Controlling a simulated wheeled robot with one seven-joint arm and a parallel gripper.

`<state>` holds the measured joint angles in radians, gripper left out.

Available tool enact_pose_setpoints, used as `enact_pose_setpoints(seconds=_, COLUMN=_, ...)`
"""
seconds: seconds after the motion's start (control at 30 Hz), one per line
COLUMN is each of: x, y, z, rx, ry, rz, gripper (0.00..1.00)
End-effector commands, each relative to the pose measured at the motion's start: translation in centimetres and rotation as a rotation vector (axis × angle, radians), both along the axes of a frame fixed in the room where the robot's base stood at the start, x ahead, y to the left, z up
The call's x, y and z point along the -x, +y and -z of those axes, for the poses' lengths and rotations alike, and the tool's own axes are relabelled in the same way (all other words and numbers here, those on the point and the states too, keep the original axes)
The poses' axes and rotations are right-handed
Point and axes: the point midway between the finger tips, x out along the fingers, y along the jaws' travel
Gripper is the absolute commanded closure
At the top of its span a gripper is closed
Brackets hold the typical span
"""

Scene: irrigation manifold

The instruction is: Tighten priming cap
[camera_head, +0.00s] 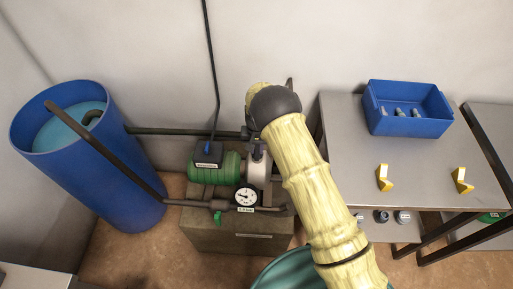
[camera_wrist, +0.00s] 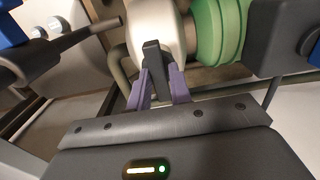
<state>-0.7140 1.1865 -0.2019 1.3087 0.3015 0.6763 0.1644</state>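The pump's pale housing (camera_wrist: 158,28) and green motor (camera_wrist: 217,30) fill the top of the wrist view. A dark grey upright piece, apparently the priming cap's grip (camera_wrist: 153,62), stands against the housing. My gripper (camera_wrist: 157,78) has its two purple fingers on either side of this piece, seemingly touching it, so it looks shut on it. In the head view the green motor (camera_head: 215,168) sits on a block at the centre, and my arm comes in from the lower right. The cap is mostly hidden there by my wrist.
A pressure gauge (camera_head: 245,197) and pipes lie in front of the pump. A blue barrel (camera_head: 140,190) stands at left. At right a grey table (camera_head: 425,165) holds a blue bin (camera_head: 407,124) with small parts and two yellow brackets. A dark pipe (camera_wrist: 75,40) runs close left of my fingers.

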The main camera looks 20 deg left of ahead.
Motion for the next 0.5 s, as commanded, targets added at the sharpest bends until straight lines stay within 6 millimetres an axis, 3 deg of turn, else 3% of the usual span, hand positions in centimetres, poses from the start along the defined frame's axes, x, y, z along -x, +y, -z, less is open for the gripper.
enact_pose_setpoints(seconds=0.03, x=-0.06, y=-0.06, z=-0.01, rx=-0.001, ry=0.0, rz=0.002, gripper=0.9)
enact_pose_setpoints(seconds=0.1, x=-0.08, y=-0.08, z=-0.02, rx=-0.001, ry=-0.001, rz=0.002, gripper=1.0)
enact_pose_setpoints(seconds=0.5, x=-0.08, y=0.11, z=-0.02, rx=-0.001, ry=-0.004, rz=0.033, gripper=1.0)
